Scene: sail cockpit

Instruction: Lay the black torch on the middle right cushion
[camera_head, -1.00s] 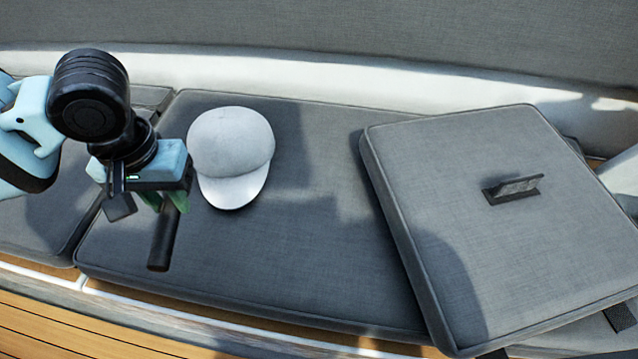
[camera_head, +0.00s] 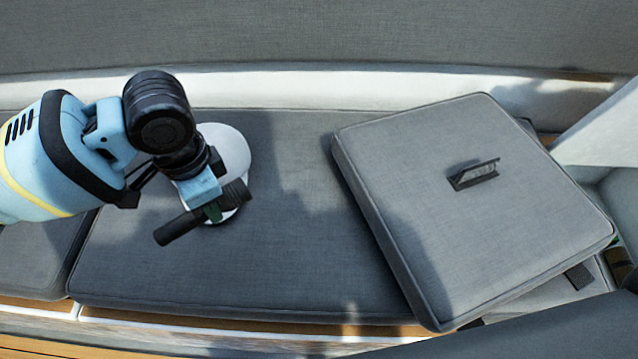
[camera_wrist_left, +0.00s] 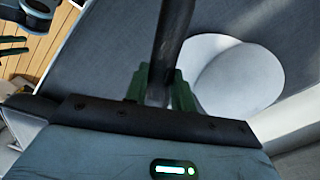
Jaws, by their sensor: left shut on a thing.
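My left gripper (camera_head: 213,211) is shut on the black torch (camera_head: 180,227) and holds it above the long grey seat cushion (camera_head: 270,270). The torch is tilted, with its narrow handle to the lower left and its wider end to the upper right. In the left wrist view the torch (camera_wrist_left: 171,35) stands out between the green fingers (camera_wrist_left: 158,90). A square grey cushion (camera_head: 450,230) lies at an angle over the right part of the seat. I cannot tell which cushion is the middle right one.
A white cap (camera_head: 235,150) sits on the long cushion, partly hidden behind my left gripper and the torch. The long cushion is clear between the cap and the square cushion.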

